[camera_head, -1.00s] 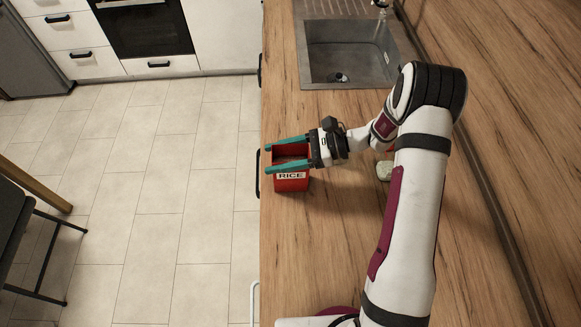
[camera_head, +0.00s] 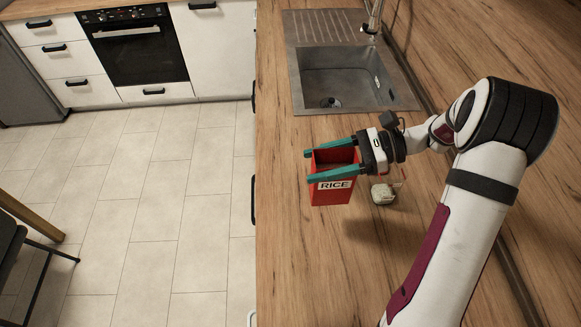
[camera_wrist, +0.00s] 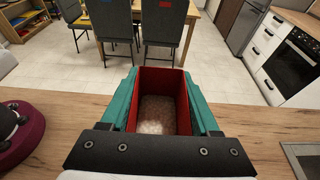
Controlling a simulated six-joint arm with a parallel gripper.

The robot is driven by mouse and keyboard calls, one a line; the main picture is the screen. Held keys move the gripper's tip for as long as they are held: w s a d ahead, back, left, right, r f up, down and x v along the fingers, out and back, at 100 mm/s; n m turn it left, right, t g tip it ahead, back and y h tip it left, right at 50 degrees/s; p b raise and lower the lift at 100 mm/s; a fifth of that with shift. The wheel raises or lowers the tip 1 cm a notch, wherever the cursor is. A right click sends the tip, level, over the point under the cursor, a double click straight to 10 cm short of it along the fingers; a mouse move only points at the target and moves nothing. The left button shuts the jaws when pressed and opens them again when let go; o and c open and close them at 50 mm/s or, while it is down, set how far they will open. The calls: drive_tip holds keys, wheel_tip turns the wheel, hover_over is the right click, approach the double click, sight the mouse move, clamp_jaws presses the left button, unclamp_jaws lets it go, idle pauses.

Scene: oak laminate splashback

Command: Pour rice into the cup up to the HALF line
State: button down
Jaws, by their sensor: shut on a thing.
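The red box labelled RICE (camera_head: 331,194) is between the teal fingers of my gripper (camera_head: 309,168), which is shut on it. The box looks upright, over the left part of the counter. In the wrist view the open box (camera_wrist: 146,84) shows pale rice (camera_wrist: 156,116) at its bottom, between both fingers. A pale greenish rounded object (camera_head: 382,194) lies on the counter just right of the box, under my gripper. A faint see-through shape with reddish marks (camera_head: 400,176) shows beside it, mostly hidden by my gripper; I cannot tell whether it is the cup.
The wooden counter (camera_head: 290,260) is clear in front and to the left. A steel sink (camera_head: 350,85) with a tap (camera_head: 374,15) lies beyond. The counter's left edge drops to the tiled floor. The splashback (camera_head: 500,50) bounds the right side.

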drive_tip(key=shift+w+d+r, duration=0.15)
drive_tip(key=shift+d+r, duration=0.15)
drive_tip(key=shift+d, duration=0.25)
drive_tip(key=shift+w+d+r, duration=0.15)
drive_tip(key=shift+d+r, duration=0.15)
drive_tip(key=shift+d, duration=0.2)
drive_tip(key=w+d+r+h, duration=0.1)
drive_tip(key=w+d+r, duration=0.25)
drive_tip(key=w, duration=0.35)
drive_tip(key=w+d+r, duration=0.3)
drive_tip(key=w+r, duration=0.1)
drive_tip(key=w, duration=0.2)
wheel_tip(320, 180, down, 7)
drive_tip(key=n+t+h, duration=0.1)
drive_tip(key=shift+w+n, duration=0.3)
drive_tip(key=shift+f+n+t+h, duration=0.35)
drive_tip(key=shift+f+h, duration=0.35)
drive_tip(key=shift+f, duration=1.15)
drive_tip(key=shift+f, duration=0.1)
